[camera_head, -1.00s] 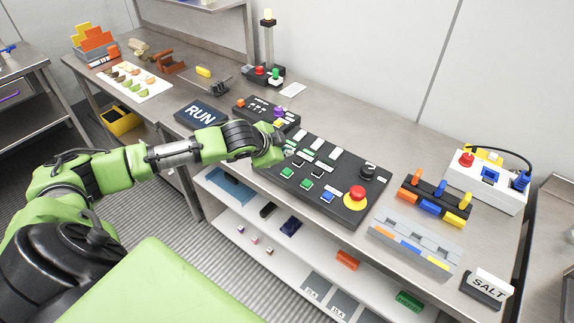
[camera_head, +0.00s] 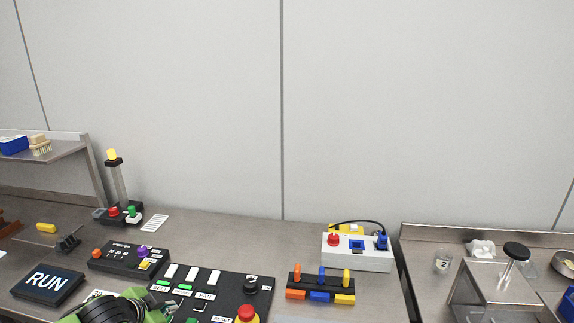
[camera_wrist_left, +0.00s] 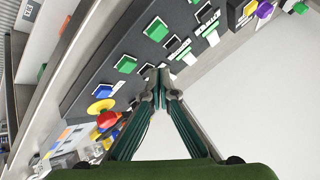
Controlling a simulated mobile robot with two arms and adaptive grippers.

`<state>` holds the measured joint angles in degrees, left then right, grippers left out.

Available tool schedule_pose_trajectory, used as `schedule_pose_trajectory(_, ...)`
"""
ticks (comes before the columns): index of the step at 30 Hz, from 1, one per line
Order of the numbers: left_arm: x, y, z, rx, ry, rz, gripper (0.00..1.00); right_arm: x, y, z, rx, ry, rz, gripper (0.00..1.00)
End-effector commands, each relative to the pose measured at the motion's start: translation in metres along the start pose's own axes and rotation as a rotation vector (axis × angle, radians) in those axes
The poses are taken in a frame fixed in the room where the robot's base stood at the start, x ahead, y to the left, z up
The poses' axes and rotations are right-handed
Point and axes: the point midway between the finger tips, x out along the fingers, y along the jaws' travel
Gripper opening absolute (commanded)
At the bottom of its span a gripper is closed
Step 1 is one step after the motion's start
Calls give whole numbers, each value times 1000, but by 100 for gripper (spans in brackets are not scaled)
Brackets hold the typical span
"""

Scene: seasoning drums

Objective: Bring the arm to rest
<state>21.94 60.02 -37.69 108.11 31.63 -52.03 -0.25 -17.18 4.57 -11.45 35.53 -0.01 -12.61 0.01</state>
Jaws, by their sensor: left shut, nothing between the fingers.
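My left arm shows at the bottom edge of the head view as a green and black wrist; its fingertips are out of frame there. In the left wrist view my left gripper (camera_wrist_left: 160,78) is shut and empty, with its tips together in front of the black button panel (camera_wrist_left: 145,50). The same panel (camera_head: 262,300) lies at the bottom of the head view, with white and green buttons, a black knob (camera_head: 250,285) and a red emergency button (camera_head: 247,314) partly cut off. I cannot tell if the tips touch the panel. My right gripper is not in view.
A RUN sign (camera_head: 47,284) and a small control box (camera_head: 128,257) are at left. A rack of coloured levers (camera_head: 320,285) and a white switch box (camera_head: 357,254) stand at right. A steel box (camera_head: 495,290) is on the right-hand bench. Bare table lies at the back middle.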

Motion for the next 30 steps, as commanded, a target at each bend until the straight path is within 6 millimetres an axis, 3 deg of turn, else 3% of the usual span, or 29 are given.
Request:
schedule_pose_trajectory(1, 2, 38, -4, -7, 6, 46, 0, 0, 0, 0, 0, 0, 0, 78)
schedule_pose_trajectory(6, -14, 152, -10, -75, -5, 163, 0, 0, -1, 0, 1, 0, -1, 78)
schedule_pose_trajectory(9, -34, 200, -4, -152, -34, 205, 0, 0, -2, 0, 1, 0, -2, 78)
schedule_pose_trajectory(12, -57, 234, 10, -244, -86, 227, 0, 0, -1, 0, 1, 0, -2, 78)
schedule_pose_trajectory(18, -96, 269, 46, -406, -209, 233, 0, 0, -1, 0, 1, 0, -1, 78)
schedule_pose_trajectory(28, -154, 299, 108, -612, -421, 211, 0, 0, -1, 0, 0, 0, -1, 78)
schedule_pose_trajectory(30, -136, 306, 115, -606, -427, 212, 0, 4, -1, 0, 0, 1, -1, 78)
